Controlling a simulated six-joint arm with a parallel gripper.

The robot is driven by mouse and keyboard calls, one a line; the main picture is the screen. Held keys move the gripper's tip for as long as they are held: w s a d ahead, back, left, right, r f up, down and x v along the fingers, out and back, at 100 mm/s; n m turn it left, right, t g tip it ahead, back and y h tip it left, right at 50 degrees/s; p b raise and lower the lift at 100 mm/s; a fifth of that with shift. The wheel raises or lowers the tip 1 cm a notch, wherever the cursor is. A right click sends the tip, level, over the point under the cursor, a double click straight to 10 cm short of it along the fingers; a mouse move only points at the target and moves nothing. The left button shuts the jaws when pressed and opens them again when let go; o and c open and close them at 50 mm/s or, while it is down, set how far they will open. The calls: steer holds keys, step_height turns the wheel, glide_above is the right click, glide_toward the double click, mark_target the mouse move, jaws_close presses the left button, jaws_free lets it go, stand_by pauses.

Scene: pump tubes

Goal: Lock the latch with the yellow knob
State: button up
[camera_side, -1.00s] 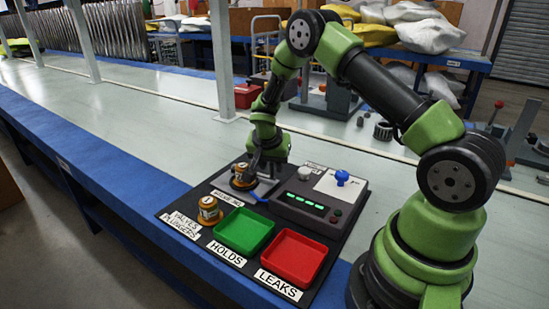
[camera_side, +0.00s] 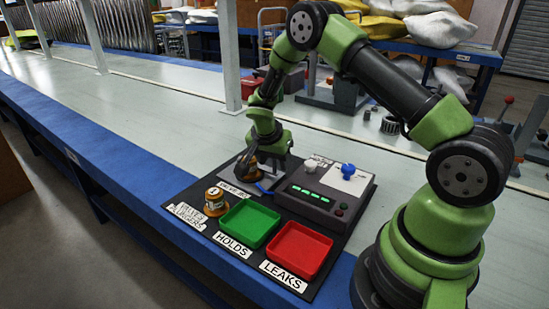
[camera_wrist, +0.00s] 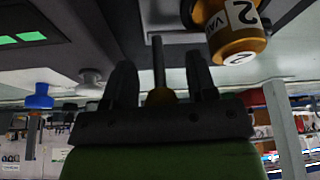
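In the side view my gripper (camera_side: 262,172) is low over the fixture plate, and the knob cannot be made out there. A brass valve marked 2 (camera_wrist: 236,42) is beside the latch in the wrist view; in the side view it is mostly hidden behind my gripper.
A brass valve marked 1 (camera_side: 215,202) stands at the board's left. A green tray (camera_side: 247,223) and a red tray (camera_side: 298,251) lie in front.

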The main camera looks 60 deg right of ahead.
mark_target(268, 187)
steer(key=v, duration=1)
steer(key=s+a+r+n+t+y, duration=0.1)
steer(key=s+a+r+n, duration=0.1)
steer(key=s+a+r, duration=0.3)
steer(key=s+a+r+n+t+y, duration=0.1)
steer(key=s+r+n+t, duration=0.15)
steer(key=r, duration=0.45)
steer(key=s+a+r+n+t+y, duration=0.1)
steer(key=s+a+r+n+y, duration=0.1)
steer(key=s, duration=0.4)
steer(key=s+a+r+n+t+y, duration=0.2)
steer(key=s+a+r+n, duration=0.1)
steer(key=s+a+n, duration=0.2)
steer(key=s, duration=0.2)
steer(key=shift+s, duration=0.25)
steer(key=shift+n, duration=0.25)
stand_by(1.2)
